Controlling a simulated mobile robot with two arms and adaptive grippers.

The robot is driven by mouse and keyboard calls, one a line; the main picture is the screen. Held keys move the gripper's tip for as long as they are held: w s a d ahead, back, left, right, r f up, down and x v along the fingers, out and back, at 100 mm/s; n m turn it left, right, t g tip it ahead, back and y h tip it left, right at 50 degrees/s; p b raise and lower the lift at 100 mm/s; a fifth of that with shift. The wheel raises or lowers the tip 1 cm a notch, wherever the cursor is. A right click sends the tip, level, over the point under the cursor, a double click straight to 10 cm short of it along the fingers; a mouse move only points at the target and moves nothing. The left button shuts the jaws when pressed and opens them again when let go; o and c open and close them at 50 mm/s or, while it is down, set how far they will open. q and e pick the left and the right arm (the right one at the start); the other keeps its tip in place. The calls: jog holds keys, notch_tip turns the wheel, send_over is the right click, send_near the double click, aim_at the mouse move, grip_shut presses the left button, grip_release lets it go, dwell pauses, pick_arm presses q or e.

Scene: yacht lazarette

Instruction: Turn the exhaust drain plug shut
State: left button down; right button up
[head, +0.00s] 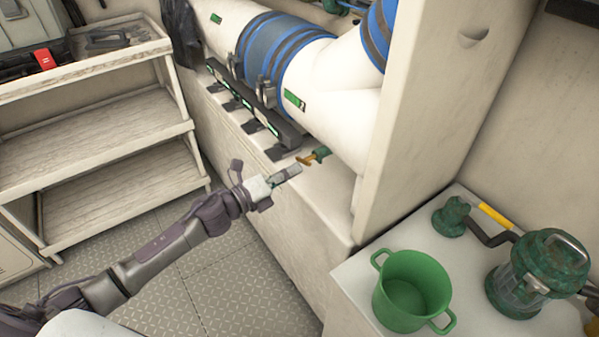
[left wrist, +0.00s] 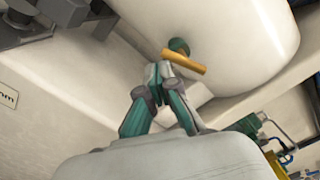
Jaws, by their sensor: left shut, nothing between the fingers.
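The exhaust drain plug is a small green fitting (head: 322,153) with an orange-yellow handle (head: 306,159), low on the white exhaust pipe (head: 325,95). My left gripper (head: 294,171) is shut and empty, with its fingertips just short of the handle. In the left wrist view the shut fingertips (left wrist: 160,72) are at the near side of the handle (left wrist: 185,62), close to it; I cannot tell whether they touch. The green fitting (left wrist: 179,46) shows behind the handle. My right gripper is not in view.
A blue hose section with clamps (head: 275,48) joins the pipe above a dark rail (head: 245,108). A pale upright panel (head: 425,110) stands right of the plug. A green pot (head: 410,288) and a green lantern (head: 540,275) stand on the right counter. Wooden shelves (head: 100,140) stand left.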

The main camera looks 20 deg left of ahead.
pick_arm(q)
jog(key=shift+w+a+r, duration=0.3)
jog(key=shift+a+r, duration=0.05)
dwell(0.4)
dwell(0.4)
jog(key=v, duration=1.2)
